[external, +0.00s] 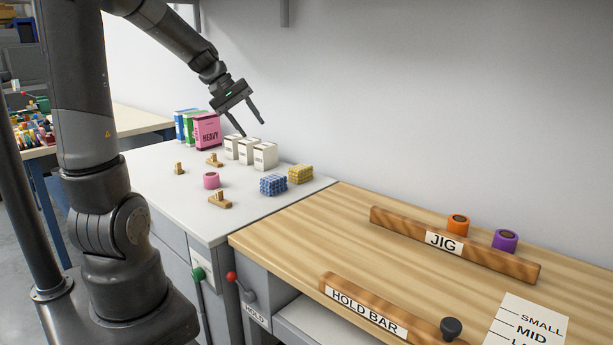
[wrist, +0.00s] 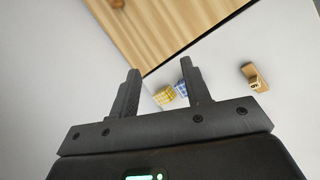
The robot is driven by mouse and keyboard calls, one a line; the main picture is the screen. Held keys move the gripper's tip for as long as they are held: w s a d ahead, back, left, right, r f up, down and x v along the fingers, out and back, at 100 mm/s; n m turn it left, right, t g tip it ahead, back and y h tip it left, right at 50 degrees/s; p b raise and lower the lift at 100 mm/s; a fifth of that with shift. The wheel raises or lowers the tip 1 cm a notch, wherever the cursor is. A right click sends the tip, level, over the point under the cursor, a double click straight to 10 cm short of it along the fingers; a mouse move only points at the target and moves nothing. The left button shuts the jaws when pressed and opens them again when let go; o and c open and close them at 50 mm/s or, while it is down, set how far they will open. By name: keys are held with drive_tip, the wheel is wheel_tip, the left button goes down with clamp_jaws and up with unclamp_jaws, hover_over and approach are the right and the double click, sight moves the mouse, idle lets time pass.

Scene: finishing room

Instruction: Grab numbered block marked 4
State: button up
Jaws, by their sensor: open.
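My gripper (external: 253,128) is open and empty, hanging in the air above the white boxes at the back of the grey-white worktop. In the wrist view its two fingers (wrist: 160,68) stand apart with nothing between them. Small wooden pieces lie on the worktop: one at the left (external: 179,169), one near the white boxes (external: 214,160), and one near the front (external: 220,202). The wrist view shows a wooden block (wrist: 250,71) with a pale marked face, right of the fingers. I cannot read a clear 4 on any of them.
White boxes (external: 247,151) and a pink HEAVY box (external: 207,132) stand at the back. The wooden bench carries a JIG bar (external: 490,256) and HOLD BAR (external: 335,292).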

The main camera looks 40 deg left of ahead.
drive_tip(key=w+a+f+n+t+h, duration=0.15)
drive_tip(key=a+n, duration=0.25)
drive_tip(key=a, duration=0.5)
drive_tip(key=w+a+f+n+t, duration=0.3)
drive_tip(key=a+n, duration=0.1)
drive_tip(key=a, duration=0.4)
drive_tip(key=w+a+f+n+t, duration=0.2)
drive_tip(key=w+a+f+n, duration=0.15)
drive_tip(key=a, duration=0.55)
drive_tip(key=s+a+f+n+t+y, duration=0.2)
drive_tip(key=s+a+f+n, duration=0.15)
drive_tip(key=a, duration=0.55)
drive_tip(key=s+a+f+n+t+y, duration=0.3)
drive_tip(key=s+a+n, duration=0.2)
drive_tip(key=a, duration=0.4)
drive_tip(key=s+a+f+n+t+y, duration=0.2)
drive_tip(key=s+a+f+n, duration=0.2)
drive_tip(key=a, duration=0.5)
approach(179, 162)
drive_tip(key=w, duration=0.3)
drive_tip(key=shift+w+a+f, duration=0.15)
drive_tip(key=shift+w+a, duration=0.25)
drive_tip(key=w, duration=0.6)
drive_tip(key=shift+w+a, duration=0.1)
drive_tip(key=shift+w, duration=0.25)
clamp_jaws()
